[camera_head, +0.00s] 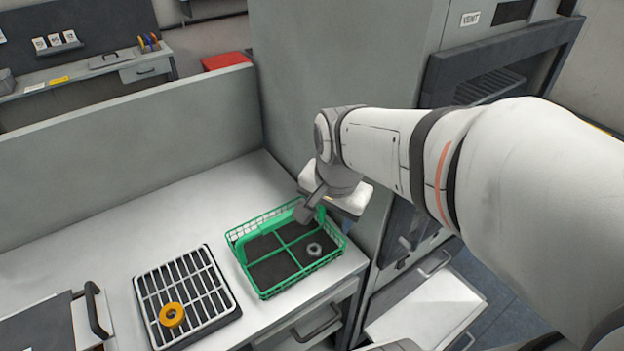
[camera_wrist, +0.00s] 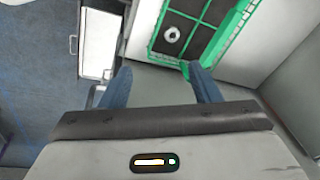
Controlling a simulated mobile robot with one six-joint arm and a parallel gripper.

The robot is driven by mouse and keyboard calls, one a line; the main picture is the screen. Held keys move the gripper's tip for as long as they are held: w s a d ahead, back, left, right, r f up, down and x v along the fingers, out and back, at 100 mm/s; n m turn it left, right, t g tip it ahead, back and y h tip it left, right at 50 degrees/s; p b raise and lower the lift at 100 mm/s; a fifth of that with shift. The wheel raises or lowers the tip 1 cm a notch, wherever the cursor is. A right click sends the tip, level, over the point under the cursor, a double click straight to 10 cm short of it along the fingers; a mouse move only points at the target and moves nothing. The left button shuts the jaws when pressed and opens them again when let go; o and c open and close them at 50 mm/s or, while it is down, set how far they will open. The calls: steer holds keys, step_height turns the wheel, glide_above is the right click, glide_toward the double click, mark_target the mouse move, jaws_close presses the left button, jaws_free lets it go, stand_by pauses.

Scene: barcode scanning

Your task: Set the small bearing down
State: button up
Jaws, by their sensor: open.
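A small grey ring, which looks like the small bearing (camera_head: 314,249), lies flat in the right-hand compartment of the green wire basket (camera_head: 262,296). It also shows in the wrist view (camera_wrist: 172,34), in a dark compartment of the basket (camera_wrist: 235,28). My gripper (camera_wrist: 158,72) is open, with its two blue fingers spread and nothing between them. In the head view my gripper is above the far right rim of the basket, apart from the bearing. The fingertips are partly hidden there by my wrist.
A yellow-orange ring (camera_head: 171,314) lies on a white slatted rack (camera_head: 206,279) left of the basket. A grey partition (camera_head: 130,165) stands behind the pale counter (camera_head: 60,245). A tall grey cabinet (camera_head: 340,50) stands behind my arm. Open drawers (camera_head: 425,305) lie at lower right.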

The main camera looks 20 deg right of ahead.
steer(key=s+n, duration=0.1)
steer(key=n, duration=0.2)
steer(key=s+r+n, duration=0.1)
steer(key=s+n, duration=0.1)
steer(key=n, duration=0.1)
steer(key=s+r+n+t, duration=0.1)
steer(key=s+n, duration=0.1)
steer(key=n, duration=0.1)
steer(key=shift+a+r, duration=0.1)
steer(key=shift+a, duration=0.25)
steer(key=shift+w+f, duration=0.15)
steer(key=shift+f, duration=0.15)
steer(key=shift+c, duration=0.5)
